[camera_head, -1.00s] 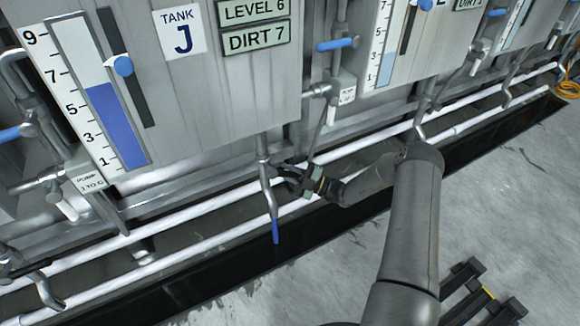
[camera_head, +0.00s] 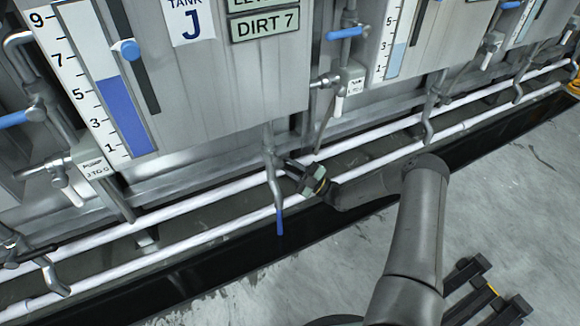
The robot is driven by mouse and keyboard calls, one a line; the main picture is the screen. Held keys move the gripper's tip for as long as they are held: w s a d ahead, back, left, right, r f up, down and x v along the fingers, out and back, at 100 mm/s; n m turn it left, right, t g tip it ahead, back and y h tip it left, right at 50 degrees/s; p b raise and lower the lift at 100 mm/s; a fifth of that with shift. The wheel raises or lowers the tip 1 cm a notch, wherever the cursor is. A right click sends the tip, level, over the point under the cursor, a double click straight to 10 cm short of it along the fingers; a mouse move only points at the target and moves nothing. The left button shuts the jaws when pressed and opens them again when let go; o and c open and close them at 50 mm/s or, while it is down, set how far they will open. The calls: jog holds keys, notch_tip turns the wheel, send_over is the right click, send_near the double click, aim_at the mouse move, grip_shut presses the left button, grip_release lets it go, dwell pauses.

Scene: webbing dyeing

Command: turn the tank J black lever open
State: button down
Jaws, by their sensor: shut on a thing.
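Tank J (camera_head: 210,90) is the grey metal tank with the "J" label (camera_head: 188,22) near the top. A bent grey drain pipe (camera_head: 271,172) with a blue end (camera_head: 280,222) hangs below its front. My gripper (camera_head: 285,163) is beside the upper part of this pipe, on its right. It is shut on the tank J black lever, which is small, dark and mostly hidden by the fingers. I cannot make out the lever's exact angle.
White pipes (camera_head: 190,211) run along the tank bases above a dark trough (camera_head: 215,262). Another drain pipe (camera_head: 429,122) hangs to the right. A blue-handled valve (camera_head: 343,33) sits between the tanks. Grey floor (camera_head: 500,205) is open at right.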

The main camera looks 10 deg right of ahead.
jog(key=c, duration=1.3)
grip_release()
jog(key=shift+d, duration=0.1)
jog(key=p+v, duration=0.2)
jog(key=v, duration=1.5)
jog(key=shift+p, duration=0.35)
jog(key=shift+s+d+f, duration=0.1)
jog(key=shift+f, duration=0.05)
